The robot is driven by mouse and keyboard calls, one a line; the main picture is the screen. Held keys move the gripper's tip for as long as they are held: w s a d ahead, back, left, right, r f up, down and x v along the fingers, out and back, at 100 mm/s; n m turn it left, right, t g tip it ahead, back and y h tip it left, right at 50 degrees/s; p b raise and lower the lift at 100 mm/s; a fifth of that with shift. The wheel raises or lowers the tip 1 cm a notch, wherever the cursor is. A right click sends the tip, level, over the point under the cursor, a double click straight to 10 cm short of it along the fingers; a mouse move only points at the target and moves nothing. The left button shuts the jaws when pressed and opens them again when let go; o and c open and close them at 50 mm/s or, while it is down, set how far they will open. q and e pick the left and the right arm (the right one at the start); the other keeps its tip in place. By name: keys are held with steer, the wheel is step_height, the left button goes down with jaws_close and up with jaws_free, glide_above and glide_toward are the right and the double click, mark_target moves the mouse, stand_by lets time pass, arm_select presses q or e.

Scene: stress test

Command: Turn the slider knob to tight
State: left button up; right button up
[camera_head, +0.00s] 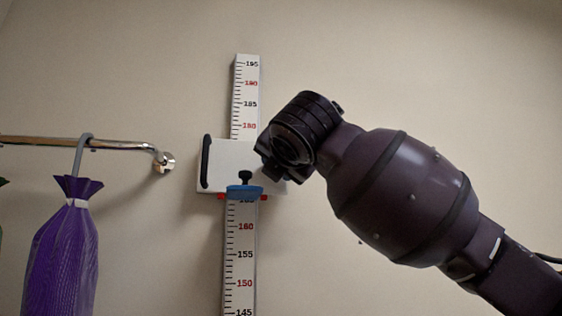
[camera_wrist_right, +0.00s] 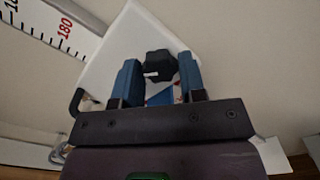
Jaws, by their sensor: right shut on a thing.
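A white slider plate (camera_head: 230,155) sits across a ruler (camera_head: 241,250) on the wall, with the 180 mark just above it. The slider knob (camera_wrist_right: 160,65), black and lobed, is between the blue fingers of my right gripper (camera_wrist_right: 160,78) in the wrist view. My right gripper (camera_head: 273,170) is shut on the knob at the plate's right side in the head view and hides part of the plate. A small black T-shaped piece (camera_head: 245,177) stands over a blue piece (camera_head: 243,191) at the plate's lower edge; I cannot tell if it is the knob. My left gripper is not in view.
A black handle (camera_head: 206,162) runs along the plate's left edge. At left, a metal rail (camera_head: 80,141) on the wall carries a purple bag (camera_head: 65,250) on a hook. The wall right of the ruler is bare above my arm.

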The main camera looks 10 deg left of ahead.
steer(key=m+b, duration=0.1)
steer(key=m, duration=0.9)
steer(key=shift+m, duration=0.4)
steer(key=shift+r, duration=0.1)
steer(key=o, duration=0.9)
steer(key=shift+o, duration=0.2)
steer(key=shift+s, duration=0.1)
steer(key=b+v, duration=0.2)
steer(key=v, duration=0.8)
steer(key=shift+s+d+b, duration=0.15)
steer(key=shift+s+b, duration=0.15)
steer(key=shift+b, duration=0.05)
